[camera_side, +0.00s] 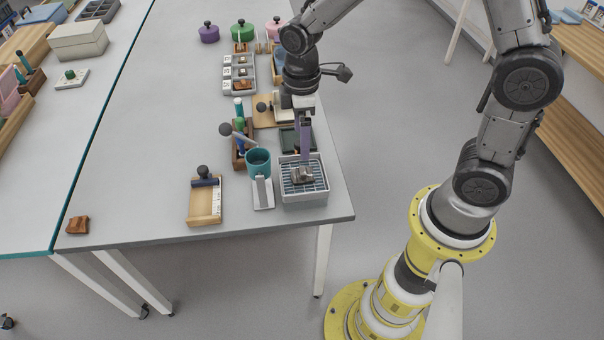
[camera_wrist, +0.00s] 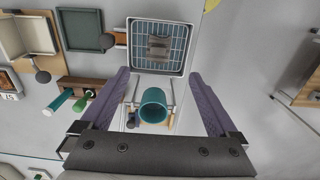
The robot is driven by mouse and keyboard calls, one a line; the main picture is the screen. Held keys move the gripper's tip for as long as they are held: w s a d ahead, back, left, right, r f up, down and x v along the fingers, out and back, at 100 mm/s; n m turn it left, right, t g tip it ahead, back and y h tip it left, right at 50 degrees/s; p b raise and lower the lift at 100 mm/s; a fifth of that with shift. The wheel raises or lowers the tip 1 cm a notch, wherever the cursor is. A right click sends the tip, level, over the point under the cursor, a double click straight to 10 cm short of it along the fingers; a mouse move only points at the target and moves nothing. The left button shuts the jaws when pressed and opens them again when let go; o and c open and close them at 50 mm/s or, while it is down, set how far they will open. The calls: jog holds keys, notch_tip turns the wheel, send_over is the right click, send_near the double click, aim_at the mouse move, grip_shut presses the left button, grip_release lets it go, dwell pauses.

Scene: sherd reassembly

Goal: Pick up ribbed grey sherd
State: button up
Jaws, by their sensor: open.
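The ribbed grey sherd (camera_side: 303,175) lies on the blue grid inside a white-rimmed tray (camera_side: 304,200) near the table's right front corner. In the wrist view the sherd (camera_wrist: 159,48) shows near the top, on the grid of the tray (camera_wrist: 183,68). My gripper (camera_side: 305,152) is above the tray, pointing down, close over the sherd in the side view. The side view does not show clearly how high the fingertips are above the sherd.
A teal cup (camera_side: 258,163) stands just left of the tray, with a white stand (camera_side: 262,192) in front of it. A wooden board with a dark-knobbed tool (camera_side: 205,202) lies further left. A dark green tray (camera_wrist: 79,30) is beside the grid tray.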

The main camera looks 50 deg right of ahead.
aim_at(300, 171)
jog(key=f, duration=1.1)
jog(key=shift+w+f, duration=0.2)
jog(key=shift+c, duration=0.2)
grip_shut()
